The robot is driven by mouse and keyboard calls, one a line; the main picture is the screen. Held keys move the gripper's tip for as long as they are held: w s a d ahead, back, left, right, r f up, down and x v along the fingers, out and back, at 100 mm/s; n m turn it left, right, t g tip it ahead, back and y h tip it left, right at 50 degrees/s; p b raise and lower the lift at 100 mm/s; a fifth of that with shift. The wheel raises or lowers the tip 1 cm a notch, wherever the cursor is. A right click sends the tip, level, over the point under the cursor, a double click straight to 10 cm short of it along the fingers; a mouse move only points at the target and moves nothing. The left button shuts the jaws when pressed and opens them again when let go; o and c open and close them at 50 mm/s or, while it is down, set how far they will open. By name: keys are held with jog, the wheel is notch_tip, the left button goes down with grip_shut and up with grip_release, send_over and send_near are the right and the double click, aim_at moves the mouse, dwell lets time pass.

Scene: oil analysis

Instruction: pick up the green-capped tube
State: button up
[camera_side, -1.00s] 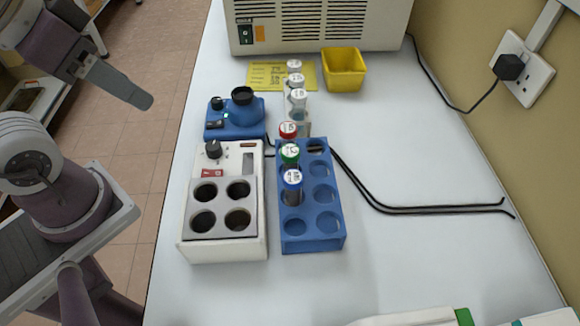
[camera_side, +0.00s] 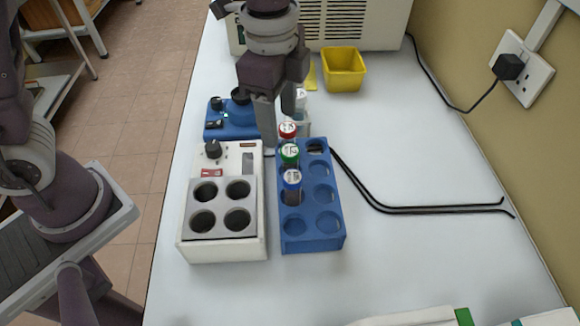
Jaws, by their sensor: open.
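My gripper (camera_side: 279,128) points down just behind and to the left of the red-capped tube, near the rack's back end. Its jaws are open, and I see nothing held. One finger hangs plainly in view; the other is partly hidden. How high the fingertips are above the table is hard to tell.
A white heater block (camera_side: 250,249) with several holes stands left of the rack. A blue mixer (camera_side: 222,124) is behind it. A yellow bin (camera_side: 343,69) stands at the back.

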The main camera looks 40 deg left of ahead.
aim_at(290, 150)
jog(key=f, duration=0.1)
jog(key=d+f+m, duration=0.1)
jog(key=f, duration=0.1)
jog(key=shift+w+d+g, duration=0.3)
jog(key=shift+d, duration=0.1)
notch_tip(290, 150, down, 7)
jog(key=shift+r, duration=0.15)
jog(key=shift+c, duration=0.5)
grip_shut()
